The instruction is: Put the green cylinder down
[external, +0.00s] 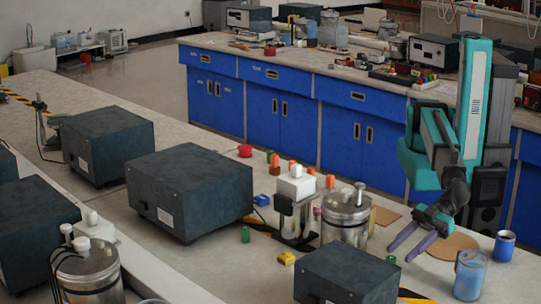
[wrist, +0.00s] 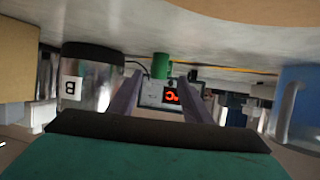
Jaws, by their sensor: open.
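A small green cylinder (external: 391,259) stands on the near bench beside a dark box, which may hide its lower part in the external view. In the wrist view, where the picture is upside down, the green cylinder (wrist: 162,66) stands upright on the bench top. My gripper (external: 400,255) is low over the bench with its two purple fingers apart. In the wrist view my gripper (wrist: 163,78) has the cylinder in line with the gap, at or just beyond the fingertips. No finger visibly presses on it. Another green cylinder (external: 245,234) stands farther left.
A metal can (external: 345,222) stands to the left, a blue beaker (external: 469,275) and blue mug (external: 504,245) to the right. A round cork mat (external: 455,246) lies beneath my arm.

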